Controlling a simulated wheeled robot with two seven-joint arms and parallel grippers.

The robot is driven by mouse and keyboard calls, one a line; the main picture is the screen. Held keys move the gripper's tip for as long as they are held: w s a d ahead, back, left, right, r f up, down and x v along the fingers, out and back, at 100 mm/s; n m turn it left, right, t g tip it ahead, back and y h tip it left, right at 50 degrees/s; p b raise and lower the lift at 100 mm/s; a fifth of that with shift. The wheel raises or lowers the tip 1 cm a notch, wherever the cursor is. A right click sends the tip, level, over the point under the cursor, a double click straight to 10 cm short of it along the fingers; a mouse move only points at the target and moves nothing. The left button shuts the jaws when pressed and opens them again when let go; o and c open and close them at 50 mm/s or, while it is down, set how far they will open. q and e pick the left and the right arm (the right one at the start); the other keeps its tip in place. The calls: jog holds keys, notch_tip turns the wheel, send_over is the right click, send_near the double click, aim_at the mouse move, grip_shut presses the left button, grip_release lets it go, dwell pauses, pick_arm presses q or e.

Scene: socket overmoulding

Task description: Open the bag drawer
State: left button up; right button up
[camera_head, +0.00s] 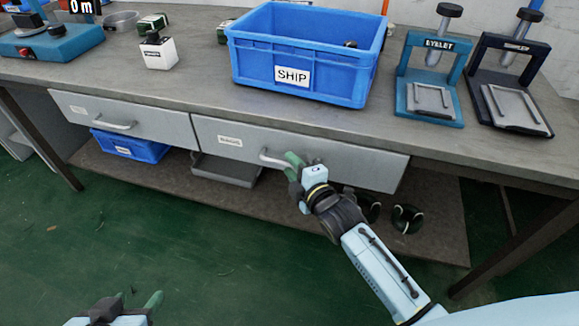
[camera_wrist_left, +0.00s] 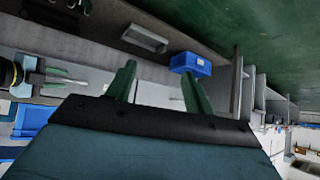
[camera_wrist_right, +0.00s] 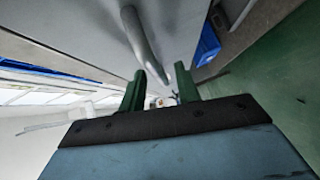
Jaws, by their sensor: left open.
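The bag drawer (camera_head: 340,165) is the right one of two grey drawers under the bench, labelled "BAGS". Its front looks flush with the drawer beside it, so it appears shut. Its pale bar handle (camera_head: 272,160) is partly hidden by my right gripper (camera_head: 293,168). In the right wrist view the handle (camera_wrist_right: 140,42) runs down to the gap between the green fingertips (camera_wrist_right: 160,72). The fingers are apart; I cannot tell whether one touches the bar. My left gripper (camera_head: 130,303) is open and empty at the bottom left, away from the bench.
A second drawer (camera_head: 165,127) is on the left. A blue bin (camera_head: 128,148) and grey tray (camera_head: 225,172) sit on the shelf below. The blue "SHIP" crate (camera_head: 305,55) and two presses (camera_head: 432,75) stand on the bench. The green floor in front has free room.

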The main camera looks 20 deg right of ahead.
pick_arm(q)
jog(key=shift+w+d+r+t+h, duration=0.15)
jog(key=shift+w+d+r+t, duration=0.15)
jog(key=shift+w+r+t, duration=0.3)
jog(key=shift+w+d+r+t+h, duration=0.15)
jog(key=shift+w+d+r+t, duration=0.1)
jog(key=shift+w+r+t, duration=0.3)
pick_arm(e)
jog(key=shift+x, duration=0.9)
pick_arm(q)
jog(key=shift+f, duration=0.1)
pick_arm(e)
grip_shut()
